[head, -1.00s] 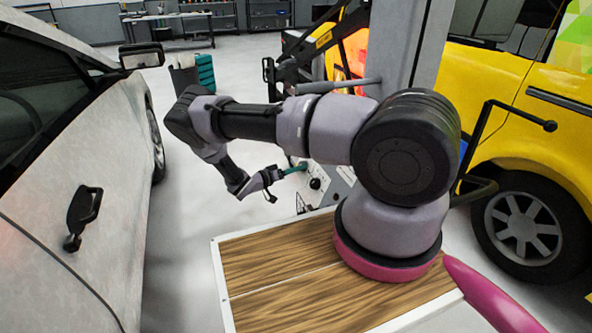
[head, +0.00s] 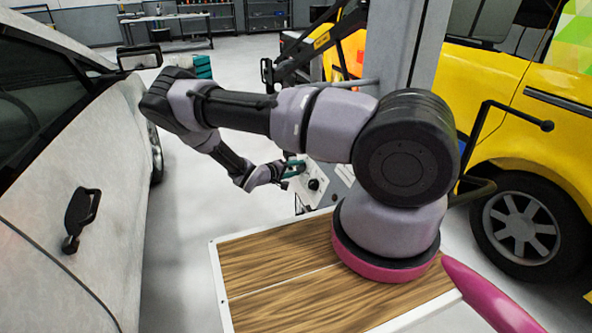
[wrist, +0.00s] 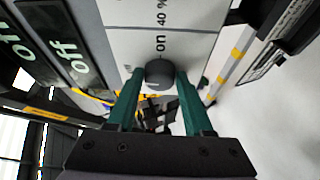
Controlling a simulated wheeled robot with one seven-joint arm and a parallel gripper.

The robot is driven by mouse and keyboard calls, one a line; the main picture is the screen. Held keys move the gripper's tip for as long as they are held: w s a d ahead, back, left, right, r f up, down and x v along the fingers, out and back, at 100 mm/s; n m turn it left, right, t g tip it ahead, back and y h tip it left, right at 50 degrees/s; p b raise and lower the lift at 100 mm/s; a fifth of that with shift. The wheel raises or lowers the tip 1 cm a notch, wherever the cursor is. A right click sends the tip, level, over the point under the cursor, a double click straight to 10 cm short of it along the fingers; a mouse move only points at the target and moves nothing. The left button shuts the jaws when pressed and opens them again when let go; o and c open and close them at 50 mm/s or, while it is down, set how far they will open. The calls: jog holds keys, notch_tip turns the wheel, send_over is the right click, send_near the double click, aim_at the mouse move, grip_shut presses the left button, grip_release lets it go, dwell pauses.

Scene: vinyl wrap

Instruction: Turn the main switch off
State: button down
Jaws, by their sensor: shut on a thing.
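A light control panel (wrist: 190,16) fills the top of the wrist view, with "on" and "40 %" printed beside a round dark grey knob (wrist: 159,73). In the head view my gripper (head: 293,169) reaches the control box (head: 308,198), and the knob there is hidden by the fingers. A black knob (head: 314,184) shows on the box, below and right of the fingers.
A silver car (head: 120,210) stands close on the left and a yellow vehicle (head: 500,110) on the right. A grey post (head: 405,50) rises behind my arm. Free floor (head: 185,240) lies between the silver car and the control box.

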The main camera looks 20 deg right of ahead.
jog(key=shift+n, duration=0.5)
jog(key=shift+c, duration=1.6)
grip_release()
jog(key=v, duration=1)
jog(key=shift+a+r, duration=0.3)
jog(key=shift+s, duration=0.1)
